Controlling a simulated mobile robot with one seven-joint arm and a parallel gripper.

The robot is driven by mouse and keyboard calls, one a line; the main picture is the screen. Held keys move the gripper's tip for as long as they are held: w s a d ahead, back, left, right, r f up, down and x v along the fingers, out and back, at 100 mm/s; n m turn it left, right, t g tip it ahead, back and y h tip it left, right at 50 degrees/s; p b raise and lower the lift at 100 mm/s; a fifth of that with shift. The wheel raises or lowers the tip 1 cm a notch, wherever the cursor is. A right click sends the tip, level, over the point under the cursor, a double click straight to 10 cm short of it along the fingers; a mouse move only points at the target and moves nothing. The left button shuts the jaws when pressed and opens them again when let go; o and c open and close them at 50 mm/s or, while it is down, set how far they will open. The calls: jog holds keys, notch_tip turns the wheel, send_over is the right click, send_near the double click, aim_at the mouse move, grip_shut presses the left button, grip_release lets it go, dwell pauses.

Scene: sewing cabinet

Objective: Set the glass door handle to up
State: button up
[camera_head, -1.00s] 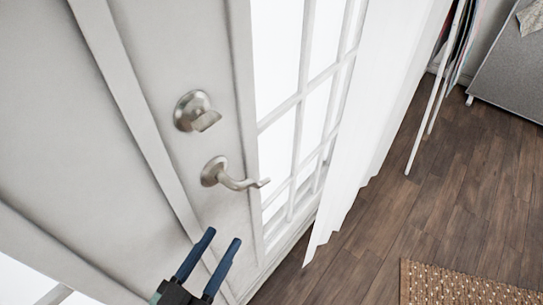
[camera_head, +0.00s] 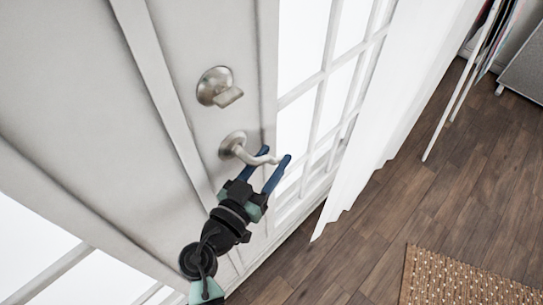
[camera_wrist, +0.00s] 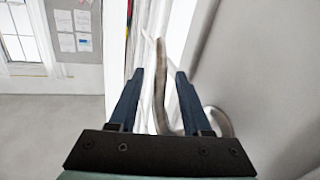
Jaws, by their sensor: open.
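The glass door (camera_head: 180,60) fills the left and middle of the head view. Its brushed-metal lever handle (camera_head: 236,147) has a round base and a lever reaching right, roughly level. My gripper (camera_head: 276,155) is open at the lever, with one blue finger overlapping it in the head view. In the wrist view, the curved handle (camera_wrist: 221,121) passes behind the right finger and its end shows between the open fingertips (camera_wrist: 160,74). I cannot tell whether a finger touches it.
A round lock knob (camera_head: 217,87) sits just above the handle. White curtain (camera_head: 400,95) hangs beside the door panes at the right. A woven rug (camera_head: 455,280) lies on the open wooden floor. A grey board with papers (camera_wrist: 80,35) shows in the wrist view.

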jog(key=shift+w+d, duration=0.1)
grip_shut()
dwell(1.4)
